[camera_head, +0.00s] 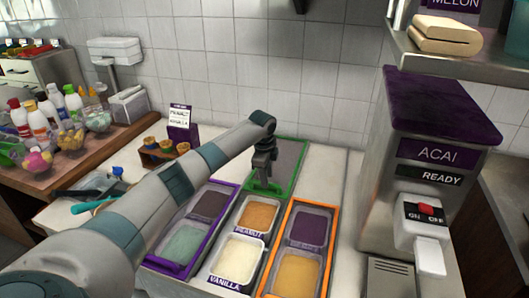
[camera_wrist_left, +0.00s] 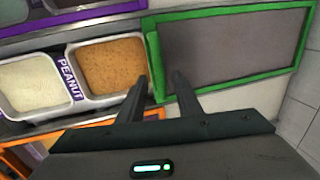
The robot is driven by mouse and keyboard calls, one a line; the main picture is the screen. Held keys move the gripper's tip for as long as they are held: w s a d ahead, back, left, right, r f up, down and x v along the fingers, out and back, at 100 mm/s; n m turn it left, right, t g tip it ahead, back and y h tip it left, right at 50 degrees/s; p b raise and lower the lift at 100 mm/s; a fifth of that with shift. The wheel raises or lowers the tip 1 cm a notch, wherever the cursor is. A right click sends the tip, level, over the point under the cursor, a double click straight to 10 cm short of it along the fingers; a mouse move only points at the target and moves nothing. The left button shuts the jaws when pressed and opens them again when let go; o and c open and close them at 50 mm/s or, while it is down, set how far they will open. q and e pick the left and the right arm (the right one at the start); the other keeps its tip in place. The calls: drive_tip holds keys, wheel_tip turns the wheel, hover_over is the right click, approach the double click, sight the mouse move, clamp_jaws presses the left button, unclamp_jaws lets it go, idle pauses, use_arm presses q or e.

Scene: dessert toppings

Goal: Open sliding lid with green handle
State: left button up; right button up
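The sliding lid with a green frame (camera_head: 290,152) lies at the back of the middle column of the topping counter, a dark panel inside its frame; it also shows in the left wrist view (camera_wrist_left: 235,50). Its green handle (camera_wrist_left: 154,62) is a raised bar on the lid's edge beside the peanut tub. My left gripper (camera_head: 263,182) is over this edge. In the left wrist view its fingers (camera_wrist_left: 160,76) are apart, with the handle's lower end between them; whether they touch it I cannot tell. My right gripper is not in view.
The peanut tub (camera_head: 258,215) and vanilla tub (camera_head: 239,256) are uncovered in front of the lid. Purple-framed tubs (camera_head: 236,188) lie left and orange-framed tubs (camera_head: 334,215) right. An acai machine (camera_head: 430,122) stands at right. Small cups in a wooden holder (camera_head: 148,160) stand behind my left arm.

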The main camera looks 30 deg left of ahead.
use_arm(q)
wheel_tip(320, 180, up, 15)
drive_tip(key=s+b, duration=0.3)
drive_tip(key=shift+d+b, duration=0.3)
drive_tip(key=shift+d, duration=0.1)
idle(0.3)
